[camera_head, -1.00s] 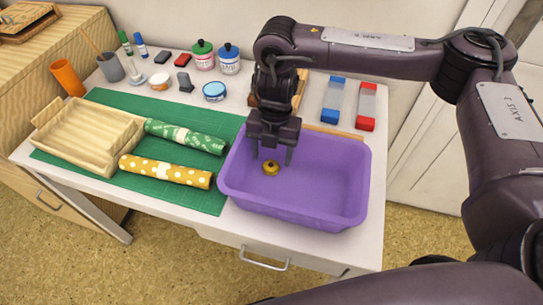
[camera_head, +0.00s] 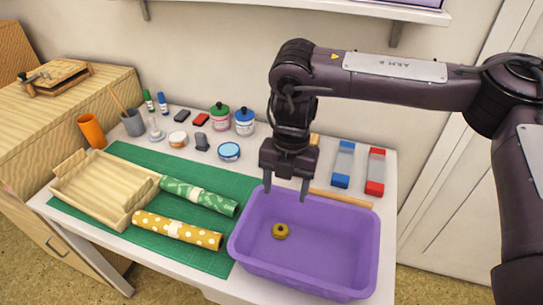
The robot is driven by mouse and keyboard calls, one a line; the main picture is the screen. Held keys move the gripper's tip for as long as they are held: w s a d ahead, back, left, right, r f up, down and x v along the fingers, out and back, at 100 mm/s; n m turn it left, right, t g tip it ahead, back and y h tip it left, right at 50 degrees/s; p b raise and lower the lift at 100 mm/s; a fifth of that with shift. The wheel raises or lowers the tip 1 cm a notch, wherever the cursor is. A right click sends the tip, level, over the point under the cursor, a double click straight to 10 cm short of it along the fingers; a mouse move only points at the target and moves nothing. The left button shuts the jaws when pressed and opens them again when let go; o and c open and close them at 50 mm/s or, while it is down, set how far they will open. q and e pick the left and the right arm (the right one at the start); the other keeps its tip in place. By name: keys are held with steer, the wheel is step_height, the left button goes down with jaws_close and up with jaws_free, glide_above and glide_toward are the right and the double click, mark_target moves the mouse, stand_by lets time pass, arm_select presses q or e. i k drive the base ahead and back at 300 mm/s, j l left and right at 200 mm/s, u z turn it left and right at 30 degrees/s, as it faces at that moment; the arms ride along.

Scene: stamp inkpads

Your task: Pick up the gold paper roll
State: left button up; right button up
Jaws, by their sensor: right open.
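The gold paper roll (camera_head: 178,230) is yellow-gold with white dots and a pale band round its middle. It lies on the green cutting mat (camera_head: 115,222), at the mat's front, just below a green patterned roll (camera_head: 200,196). My right gripper (camera_head: 286,189) is open and empty, pointing down above the back edge of the purple bin (camera_head: 335,275). It is to the right of the gold roll and apart from it. A small gold round object (camera_head: 280,231) lies inside the bin. My left gripper is not in view.
A wooden tray (camera_head: 68,193) stands left of the rolls. Cups, ink jars and small pads stand along the back of the white table. Blue (camera_head: 342,166) and red (camera_head: 375,172) clear boxes stand behind the bin. The mat is bare in front of the tray.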

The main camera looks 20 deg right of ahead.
mark_target(174, 229)
steer(key=k+j, duration=0.85)
